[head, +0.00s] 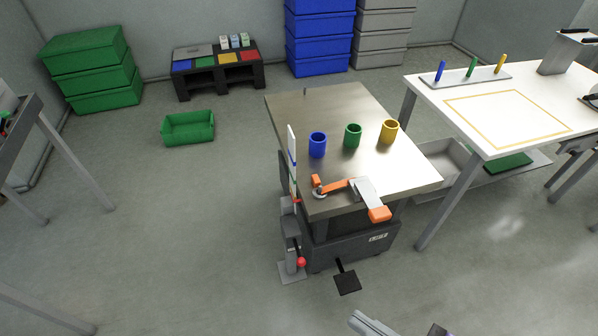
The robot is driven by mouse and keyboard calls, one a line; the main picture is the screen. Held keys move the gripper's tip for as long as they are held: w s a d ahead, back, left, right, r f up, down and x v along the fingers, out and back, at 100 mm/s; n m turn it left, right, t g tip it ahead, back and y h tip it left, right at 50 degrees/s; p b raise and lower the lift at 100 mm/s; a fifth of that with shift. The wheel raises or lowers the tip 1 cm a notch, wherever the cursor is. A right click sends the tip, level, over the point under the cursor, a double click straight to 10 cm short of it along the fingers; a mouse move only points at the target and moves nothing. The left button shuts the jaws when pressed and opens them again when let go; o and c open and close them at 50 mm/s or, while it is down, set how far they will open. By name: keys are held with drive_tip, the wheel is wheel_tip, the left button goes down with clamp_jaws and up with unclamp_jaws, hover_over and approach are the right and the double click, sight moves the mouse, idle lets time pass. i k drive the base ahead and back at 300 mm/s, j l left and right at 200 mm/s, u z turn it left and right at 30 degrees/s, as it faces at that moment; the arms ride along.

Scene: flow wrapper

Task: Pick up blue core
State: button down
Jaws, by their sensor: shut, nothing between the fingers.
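The blue core (317,146) is a short hollow cylinder with an open top. It stands upright on the steel-topped table (330,104), near its left edge. A green core (352,136) and a yellow core (389,132) of like shape stand in a row to its right, with gaps between them. Parts of my arm (372,325) show at the bottom edge, well apart from the cores. My gripper's fingers cannot be made out in this view. Nothing touches the blue core.
An orange-handled lever device (340,186) sits at the table's front edge, and a thin upright panel (292,150) stands at its left edge. A white table (490,95) with coloured pegs is to the right. A green bin (188,128) lies on the floor.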

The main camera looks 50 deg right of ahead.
sight(318, 145)
drive_tip(key=z, duration=2.05)
drive_tip(key=j+u, duration=0.15)
drive_tip(key=u, duration=0.15)
drive_tip(key=i+j+u, duration=0.15)
drive_tip(key=u, duration=0.15)
drive_tip(key=i+j, duration=0.4)
